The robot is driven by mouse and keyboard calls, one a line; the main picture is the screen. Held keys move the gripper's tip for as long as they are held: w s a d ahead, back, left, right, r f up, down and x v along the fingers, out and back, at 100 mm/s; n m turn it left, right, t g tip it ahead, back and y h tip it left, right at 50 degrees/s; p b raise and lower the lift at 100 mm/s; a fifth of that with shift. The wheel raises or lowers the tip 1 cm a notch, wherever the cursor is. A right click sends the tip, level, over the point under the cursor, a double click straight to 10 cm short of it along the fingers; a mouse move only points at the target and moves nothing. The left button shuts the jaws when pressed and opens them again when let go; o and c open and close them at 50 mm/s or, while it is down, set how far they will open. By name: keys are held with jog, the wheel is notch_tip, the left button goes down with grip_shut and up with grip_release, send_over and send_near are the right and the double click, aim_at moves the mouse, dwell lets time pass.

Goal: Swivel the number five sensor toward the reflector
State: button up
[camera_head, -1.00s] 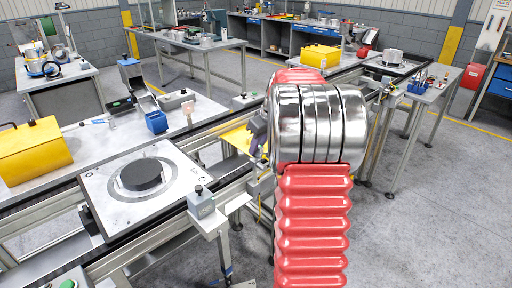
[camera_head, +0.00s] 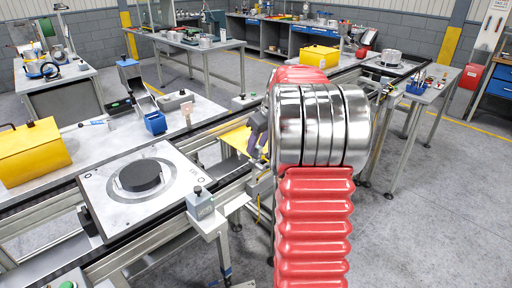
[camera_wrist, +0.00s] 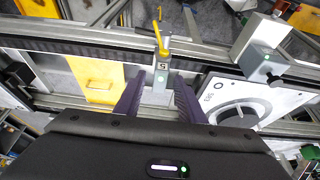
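The number five sensor (camera_wrist: 162,66) is a small grey block marked 5 in the wrist view, with a yellow part extending from its top. It stands by the conveyor rail, between and just beyond my fingertips. My gripper (camera_wrist: 157,82) is open, one purple finger on each side, with no clear contact. In the head view my gripper (camera_head: 256,136) is partly hidden behind my red and chrome arm, and the sensor cannot be made out surely. I cannot surely identify the reflector.
A grey box with a knob (camera_head: 201,204) stands near the pallet (camera_head: 98,203) carrying a black disc (camera_head: 140,176). It also shows right of my gripper in the wrist view (camera_wrist: 262,64). A yellow panel (camera_wrist: 98,80) lies left. Conveyor rails run alongside.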

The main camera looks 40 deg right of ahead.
jog(key=v, duration=1.2)
jog(key=shift+m, duration=0.3)
jog(key=s+a+f+m+g, duration=0.1)
jog(key=s+a+f+m, duration=0.35)
jog(key=a+f, duration=0.2)
jog(key=s+a+n, duration=0.1)
jog(key=s+a, duration=0.4)
jog(key=a, duration=0.5)
jog(key=s+a+f+n+t, duration=0.1)
jog(key=s+a, duration=0.4)
jog(key=a, duration=0.6)
jog(key=s+a+f+n+t, duration=0.1)
jog(key=s+a, duration=0.4)
jog(key=a, duration=0.5)
jog(key=shift+a+n, duration=0.4)
jog(key=shift+n, duration=0.45)
